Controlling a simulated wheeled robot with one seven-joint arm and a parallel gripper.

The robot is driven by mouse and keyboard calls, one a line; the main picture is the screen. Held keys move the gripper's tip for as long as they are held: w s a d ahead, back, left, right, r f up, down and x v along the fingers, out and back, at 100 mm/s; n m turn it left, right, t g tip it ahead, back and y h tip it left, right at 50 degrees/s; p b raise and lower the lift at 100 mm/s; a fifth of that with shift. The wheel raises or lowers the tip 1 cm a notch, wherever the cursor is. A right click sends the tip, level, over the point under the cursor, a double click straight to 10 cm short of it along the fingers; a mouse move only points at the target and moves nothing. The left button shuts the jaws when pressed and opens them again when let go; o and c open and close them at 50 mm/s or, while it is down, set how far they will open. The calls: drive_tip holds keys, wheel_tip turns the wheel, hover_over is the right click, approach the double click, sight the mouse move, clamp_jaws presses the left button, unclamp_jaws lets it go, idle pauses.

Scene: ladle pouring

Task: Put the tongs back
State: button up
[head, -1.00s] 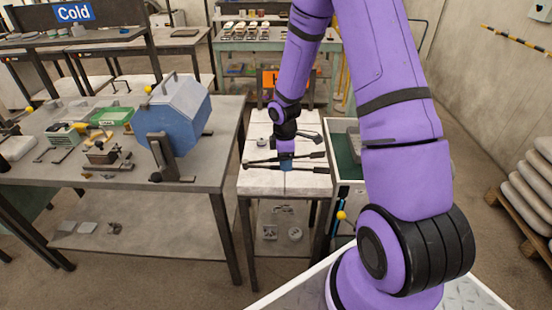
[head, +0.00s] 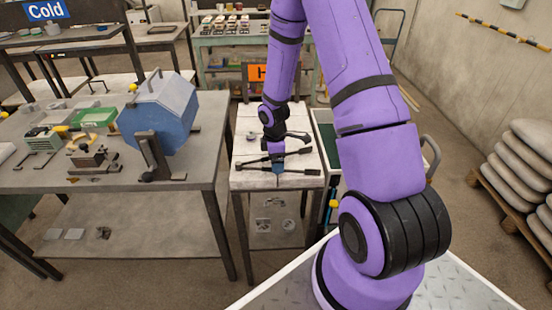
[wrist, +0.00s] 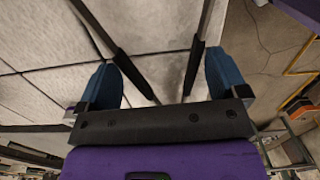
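The tongs (head: 299,150) are a dark, long-armed tool low over or on the white-topped stand, with thicker dark ends to the right. My gripper (head: 277,158) is pointed down over the middle of that stand, among the tongs' arms. In the wrist view, my gripper's two blue fingers (wrist: 162,84) are wide apart. Two dark tongs arms (wrist: 197,62) run between them and converge toward the palm, close to the inner side of each finger. Whether the fingers press on them, and whether the tongs rest on the stand, I cannot tell. The palm hides their near ends.
The stand (head: 245,178) has pale tiles. A grey workbench (head: 205,150) with a blue tilted vessel (head: 160,115) is close on the left. A green-lined bin (head: 326,140) stands on the right. Stacked sacks (head: 515,170) are at far right.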

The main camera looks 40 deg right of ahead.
drive_tip(key=s+a+r+m+t+h, duration=0.1)
drive_tip(key=a+r, duration=0.1)
drive_tip(key=r, duration=0.9)
drive_tip(key=s+a+r+m, duration=0.1)
drive_tip(key=r+m, duration=0.1)
drive_tip(key=r, duration=1)
drive_tip(key=s+a+r+m+t, duration=0.1)
drive_tip(key=s+a+r+m, duration=0.2)
drive_tip(key=s+r, duration=0.3)
drive_tip(key=s+a+r+m+t+y, duration=0.1)
drive_tip(key=s+a+r+m+t, duration=0.1)
drive_tip(key=s+r, duration=0.4)
drive_tip(key=s+a+r+m+t, duration=0.1)
drive_tip(key=s+a+r+m, duration=0.2)
drive_tip(key=s, duration=0.7)
wheel_tip(320, 180, up, 4)
drive_tip(key=shift+s+a+f+m, duration=0.15)
drive_tip(key=shift+a+m, duration=0.25)
drive_tip(key=shift+a, duration=0.55)
drive_tip(key=shift+d, duration=0.1)
